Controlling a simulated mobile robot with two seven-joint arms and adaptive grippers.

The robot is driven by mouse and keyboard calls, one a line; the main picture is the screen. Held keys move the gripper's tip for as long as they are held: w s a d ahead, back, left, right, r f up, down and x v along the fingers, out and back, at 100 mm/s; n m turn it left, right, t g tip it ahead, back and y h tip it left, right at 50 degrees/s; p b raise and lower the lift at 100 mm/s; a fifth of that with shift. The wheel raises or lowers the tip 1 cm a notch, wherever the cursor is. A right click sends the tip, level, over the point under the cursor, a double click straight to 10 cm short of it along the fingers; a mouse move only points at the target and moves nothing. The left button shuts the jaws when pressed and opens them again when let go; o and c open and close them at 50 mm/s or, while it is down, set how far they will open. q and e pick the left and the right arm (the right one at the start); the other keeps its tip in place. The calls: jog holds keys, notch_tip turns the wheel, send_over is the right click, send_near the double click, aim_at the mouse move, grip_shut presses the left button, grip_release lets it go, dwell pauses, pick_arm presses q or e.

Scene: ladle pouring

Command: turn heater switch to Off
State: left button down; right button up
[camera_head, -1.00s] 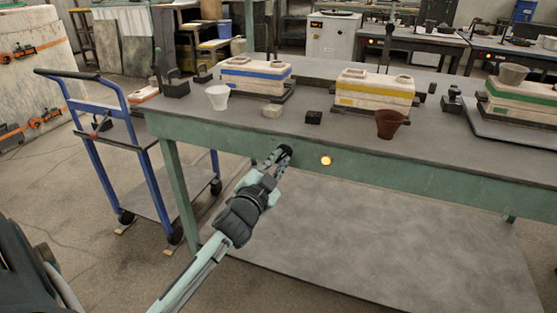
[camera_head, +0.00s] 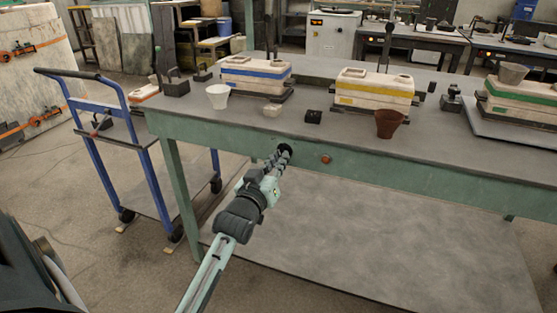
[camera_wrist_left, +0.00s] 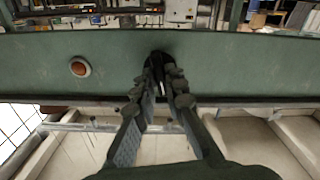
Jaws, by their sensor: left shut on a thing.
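The heater switch is a dark round knob on the green front edge of the workbench. It shows in the head view (camera_head: 285,147) and the left wrist view (camera_wrist_left: 157,57), partly hidden by my fingers. My left gripper (camera_head: 282,155) reaches up to it from below, shut on the knob; its two fingers (camera_wrist_left: 167,75) lie on either side of it in the wrist view. An indicator lamp (camera_head: 325,159) sits just right of the knob and is unlit, dull orange-red; it also shows in the wrist view (camera_wrist_left: 80,67). I cannot read any switch marking.
The green bench (camera_head: 430,168) carries a white cup (camera_head: 218,96), a brown cup (camera_head: 390,124), a small black block (camera_head: 313,117) and several banded moulds. A blue cart (camera_head: 90,150) stands at the left. The space in front of the bench is open.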

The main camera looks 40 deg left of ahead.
pick_arm(q)
jog(key=n, duration=0.6)
jog(key=shift+n, duration=0.3)
dwell(0.4)
jog(key=c, duration=1.6)
grip_release()
jog(key=v, duration=1.2)
jog(key=shift+f, duration=0.15)
